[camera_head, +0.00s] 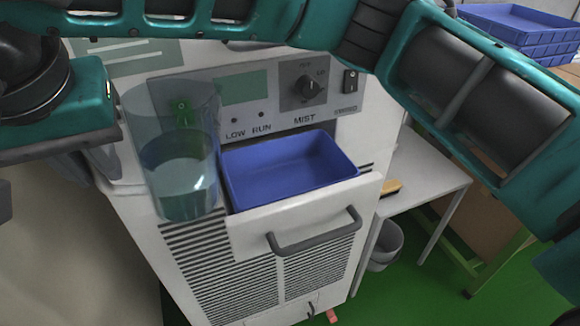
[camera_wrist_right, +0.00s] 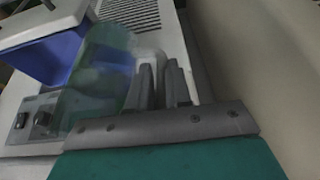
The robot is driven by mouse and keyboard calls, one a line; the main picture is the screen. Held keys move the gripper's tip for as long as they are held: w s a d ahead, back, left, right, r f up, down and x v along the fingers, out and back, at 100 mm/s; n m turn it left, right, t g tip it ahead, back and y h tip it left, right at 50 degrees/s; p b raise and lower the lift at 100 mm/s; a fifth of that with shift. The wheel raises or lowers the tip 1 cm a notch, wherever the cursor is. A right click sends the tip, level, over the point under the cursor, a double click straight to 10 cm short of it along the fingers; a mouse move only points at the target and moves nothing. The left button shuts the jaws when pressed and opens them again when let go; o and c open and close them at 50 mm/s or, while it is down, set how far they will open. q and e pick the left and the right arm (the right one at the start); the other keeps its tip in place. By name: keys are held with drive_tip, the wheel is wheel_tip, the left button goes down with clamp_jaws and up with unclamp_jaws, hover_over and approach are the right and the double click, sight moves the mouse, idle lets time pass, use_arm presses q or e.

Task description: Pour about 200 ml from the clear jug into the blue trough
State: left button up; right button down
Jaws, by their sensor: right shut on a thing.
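The clear jug (camera_head: 178,118) is at the left of the trough in the head view, about half full of bluish liquid. It looks close to upright, and no stream leaves it. The blue trough (camera_head: 288,172) sits in the pulled-out drawer of the white machine, with no liquid visible in it. It also shows in the right wrist view (camera_wrist_right: 48,55). My right gripper (camera_wrist_right: 158,85) is shut on the jug's handle, with the jug (camera_wrist_right: 98,75) beside its fingers. In the head view this gripper (camera_head: 112,155) is left of the jug. My left gripper is out of view.
The machine's control panel (camera_head: 302,88) with a knob and switch is behind the trough. A drawer handle (camera_head: 315,235) sticks out in front. At the right are a white side table (camera_head: 430,180), a grey bin (camera_head: 386,245) and stacked blue crates (camera_head: 525,30).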

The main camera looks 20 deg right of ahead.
sight(143, 126)
drive_tip(key=d+y, duration=0.1)
drive_tip(key=d+r+y+b, duration=0.1)
drive_tip(key=y, duration=0.1)
drive_tip(key=d+m+y, duration=0.1)
drive_tip(key=shift+w+d+r+g+b, duration=0.25)
drive_tip(key=shift+w+d+g+b, duration=0.1)
drive_tip(key=shift+d+g+b, duration=0.05)
drive_tip(key=shift+w+d+r+y, duration=0.1)
drive_tip(key=shift+d+r+y, duration=0.05)
drive_tip(key=shift+d+y, duration=0.35)
drive_tip(key=shift+w+d+r+y, duration=0.1)
drive_tip(key=shift+d+r+y, duration=0.05)
drive_tip(key=shift+d+y, duration=0.3)
drive_tip(key=shift+w+d+r+m+y+b, duration=0.15)
drive_tip(key=shift+d+m+y+b, duration=0.15)
drive_tip(key=shift+d+y+b, duration=0.55)
drive_tip(key=shift+y+b, duration=0.2)
drive_tip(key=shift+w+d+r+m+y+b, duration=0.1)
drive_tip(key=shift+d+m+y+b, duration=0.35)
drive_tip(key=shift+b, duration=0.7)
drive_tip(key=shift+y, duration=0.25)
drive_tip(key=shift+d+b, duration=0.15)
drive_tip(key=shift+b, duration=0.25)
